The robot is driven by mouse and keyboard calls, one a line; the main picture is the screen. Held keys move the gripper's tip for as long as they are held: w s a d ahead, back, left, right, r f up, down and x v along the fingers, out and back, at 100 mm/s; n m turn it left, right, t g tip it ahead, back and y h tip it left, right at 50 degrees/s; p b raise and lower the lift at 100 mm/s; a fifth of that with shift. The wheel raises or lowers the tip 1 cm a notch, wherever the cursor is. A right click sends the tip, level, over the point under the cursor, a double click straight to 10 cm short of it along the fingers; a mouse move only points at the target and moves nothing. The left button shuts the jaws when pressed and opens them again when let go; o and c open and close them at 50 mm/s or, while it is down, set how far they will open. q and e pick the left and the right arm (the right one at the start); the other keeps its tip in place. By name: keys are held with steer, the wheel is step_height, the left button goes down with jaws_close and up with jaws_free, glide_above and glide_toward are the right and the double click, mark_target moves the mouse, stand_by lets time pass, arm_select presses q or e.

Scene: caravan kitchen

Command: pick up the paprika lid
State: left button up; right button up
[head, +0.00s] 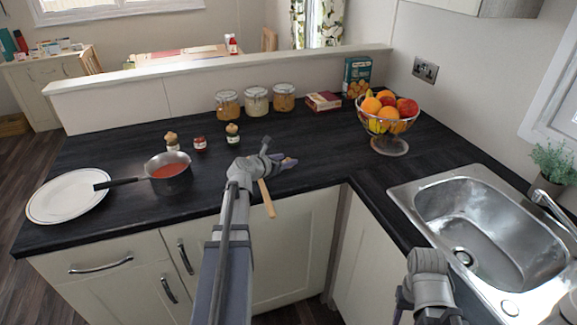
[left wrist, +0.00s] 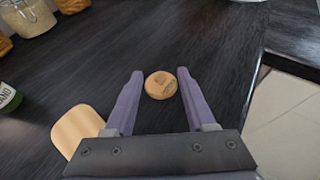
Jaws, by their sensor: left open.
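The lid is a small round pale-wood disc (left wrist: 161,85) lying on the dark worktop in the left wrist view. My left gripper (left wrist: 160,73) is open, with one purple-grey finger on each side of the lid. Gaps show between the lid and both fingers. In the head view, the left gripper (head: 287,161) is low over the worktop near the inner corner, and I cannot make out the lid there. A small red jar (head: 200,144) without a wooden top stands left of the gripper. My right gripper is not visible; only part of that arm shows at lower right.
A wooden piece (head: 267,198) overhangs the worktop's front edge beside my left wrist. Two wooden-topped jars (head: 232,133) (head: 172,142), a pan of red sauce (head: 167,172) and a plate (head: 68,195) stand left. Canisters (head: 257,101) and a fruit bowl (head: 388,127) are behind; the sink (head: 487,225) is right.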

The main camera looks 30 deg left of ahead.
arm_select(q)
steer(key=shift+b+x, duration=0.3)
steer(key=shift+x, duration=0.9)
steer(key=shift+s, duration=0.1)
steer(key=shift+c, duration=0.3)
jaws_close()
